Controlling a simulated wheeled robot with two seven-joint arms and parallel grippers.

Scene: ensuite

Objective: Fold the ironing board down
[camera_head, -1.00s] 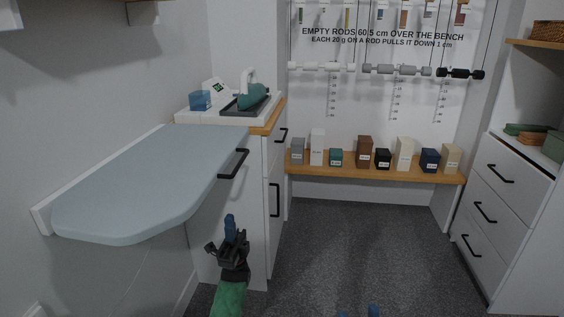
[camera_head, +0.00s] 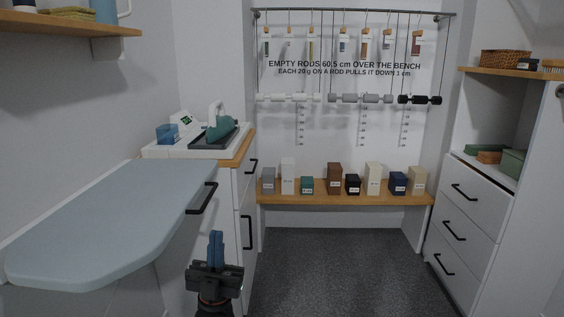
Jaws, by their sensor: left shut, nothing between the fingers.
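The pale blue ironing board (camera_head: 110,222) sticks out level from the left wall, unfolded. Its rounded free end is at the lower left. A black bar handle (camera_head: 202,198) shows at the board's right edge, near the cabinet. My left gripper (camera_head: 216,246) is at the bottom centre, right of the board and apart from it, with its blue fingers pointing up and closed together. Nothing shows between them. The board's underside and any support below it are mostly hidden. My right gripper is not in view.
A white cabinet (camera_head: 240,196) with black handles stands beyond the board; a green iron (camera_head: 219,127) and a blue cup (camera_head: 167,133) are on its top. A wooden bench (camera_head: 340,198) holds several blocks. White drawers (camera_head: 468,215) stand at right. The grey floor (camera_head: 340,265) is clear.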

